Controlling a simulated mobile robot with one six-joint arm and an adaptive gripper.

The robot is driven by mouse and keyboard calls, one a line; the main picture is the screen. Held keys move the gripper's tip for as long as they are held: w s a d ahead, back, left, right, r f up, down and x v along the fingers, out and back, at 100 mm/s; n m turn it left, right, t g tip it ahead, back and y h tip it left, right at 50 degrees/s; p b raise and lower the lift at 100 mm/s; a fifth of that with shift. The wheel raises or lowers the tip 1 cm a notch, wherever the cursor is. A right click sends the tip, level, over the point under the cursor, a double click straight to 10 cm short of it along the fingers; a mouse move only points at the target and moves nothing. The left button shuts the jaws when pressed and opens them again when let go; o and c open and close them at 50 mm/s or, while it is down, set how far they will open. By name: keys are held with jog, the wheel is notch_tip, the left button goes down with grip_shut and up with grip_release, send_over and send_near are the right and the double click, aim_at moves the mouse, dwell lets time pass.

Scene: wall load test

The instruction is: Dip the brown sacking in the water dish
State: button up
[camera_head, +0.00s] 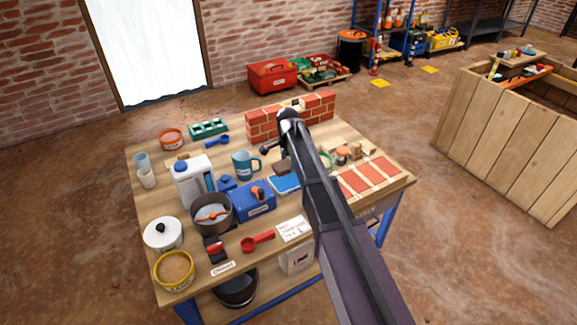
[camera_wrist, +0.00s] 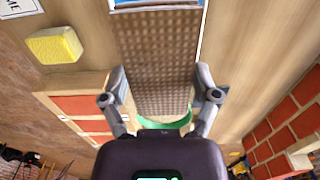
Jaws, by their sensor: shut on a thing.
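The brown sacking (camera_wrist: 155,50) is a woven, waffle-textured strip in the wrist view. My gripper (camera_wrist: 160,92) is shut on it, one finger at each side. The sacking reaches up the wrist view to the water dish (camera_wrist: 157,3), whose blue inside and pale rim show at the top edge. I cannot tell whether the sacking touches the water. In the head view the water dish (camera_head: 285,184) lies on the table in front of the brick wall, left of my arm. My arm hides most of the gripper and sacking there.
A teal mug (camera_head: 245,165) and a blue toolbox (camera_head: 253,202) stand close left of the dish. A low brick wall (camera_head: 290,117) stands behind. A green ring (camera_wrist: 165,122) lies below the sacking. A yellow sponge (camera_wrist: 54,45) and brick panel (camera_head: 370,176) are nearby.

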aim_at(288, 183)
jog(key=shift+f, duration=0.15)
jog(key=shift+f+b, duration=2.95)
jog(key=shift+b, duration=0.2)
jog(key=shift+f+b, duration=0.65)
jog(key=o, duration=0.8)
jog(key=shift+r, duration=0.2)
notch_tip(288, 183, up, 31)
jog(key=p, duration=3.1)
jog(key=shift+s, duration=0.1)
